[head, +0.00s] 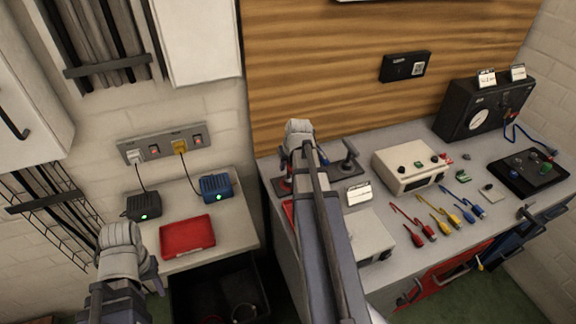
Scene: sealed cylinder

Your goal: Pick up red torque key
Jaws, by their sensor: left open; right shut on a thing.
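My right gripper (299,150) is over the left part of a dark stand on the workbench, pointing down. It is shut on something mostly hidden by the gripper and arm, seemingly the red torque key. A small red patch (284,186) shows just below the gripper; I cannot tell whether it is the key or part of the stand. A black T-shaped handle (349,153) stands upright on the right part of the same dark stand (347,171). My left gripper (124,255) is open at the lower left, near the side table; its fingertips are mostly hidden.
A red tray (187,236) and two small chargers, black (143,207) and blue (215,188), lie on the side table. The workbench holds a beige meter (411,165), coloured leads (438,216), a black gauge box (483,108) and a white card (358,193). An open dark drawer (220,290) is below.

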